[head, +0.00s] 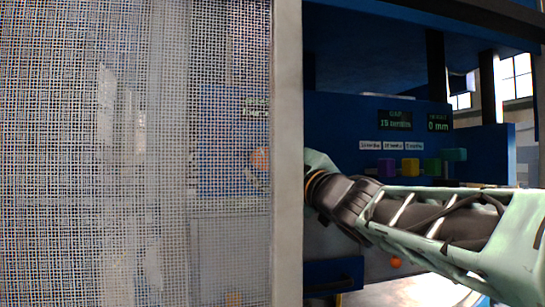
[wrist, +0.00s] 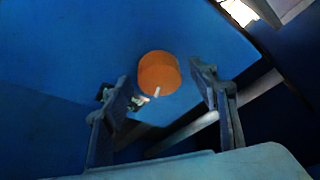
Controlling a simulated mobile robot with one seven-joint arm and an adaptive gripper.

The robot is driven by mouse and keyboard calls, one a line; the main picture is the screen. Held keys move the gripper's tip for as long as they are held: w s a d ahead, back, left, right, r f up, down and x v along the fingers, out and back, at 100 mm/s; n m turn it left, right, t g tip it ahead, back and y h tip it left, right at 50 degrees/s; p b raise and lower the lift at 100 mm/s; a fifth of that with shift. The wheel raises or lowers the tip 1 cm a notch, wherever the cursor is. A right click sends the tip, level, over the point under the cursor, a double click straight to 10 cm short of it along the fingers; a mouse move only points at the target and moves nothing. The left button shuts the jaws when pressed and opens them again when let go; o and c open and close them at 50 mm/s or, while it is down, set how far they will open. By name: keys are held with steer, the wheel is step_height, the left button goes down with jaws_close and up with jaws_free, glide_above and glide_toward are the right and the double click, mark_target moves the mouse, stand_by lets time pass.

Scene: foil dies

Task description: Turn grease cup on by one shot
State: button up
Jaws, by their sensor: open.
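An orange round cup (wrist: 158,74) with a short white mark on its lower edge stands out from a blue surface in the wrist view; I take it to be the grease cup. My gripper (wrist: 160,78) is open, with one finger on each side of the cup and gaps between. I cannot tell whether the fingertips reach past its face. In the head view my gripper is hidden behind the grey frame post. Orange round parts show behind the mesh (head: 260,158) and low on the blue machine (head: 396,262); I cannot tell which is the cup between my fingers.
A wire mesh guard (head: 130,150) fills the left of the head view, edged by a grey post (head: 287,150). Behind my arm, the blue machine carries a gap display (head: 395,120), a height display (head: 438,121) and several coloured blocks (head: 410,166).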

steer(key=shift+x, duration=0.8)
steer(key=c, duration=1.2)
steer(key=shift+o, duration=0.2)
steer(key=m+b, duration=0.1)
steer(key=m+t+b, duration=0.1)
steer(key=b, duration=0.1)
steer(key=shift+f+m+h, duration=0.25)
steer(key=shift+m+h, duration=0.05)
steer(key=shift+h, duration=0.1)
steer(key=shift+m+t+b, duration=0.4)
steer(key=shift+m+b, duration=0.55)
steer(key=shift+m, duration=0.05)
steer(key=shift+r+m+h+b, duration=0.25)
steer(key=shift+m+h+b, duration=0.35)
steer(key=shift+m, duration=0.2)
steer(key=shift+r, duration=0.1)
steer(key=o, duration=1.2)
steer(key=shift+c, duration=0.2)
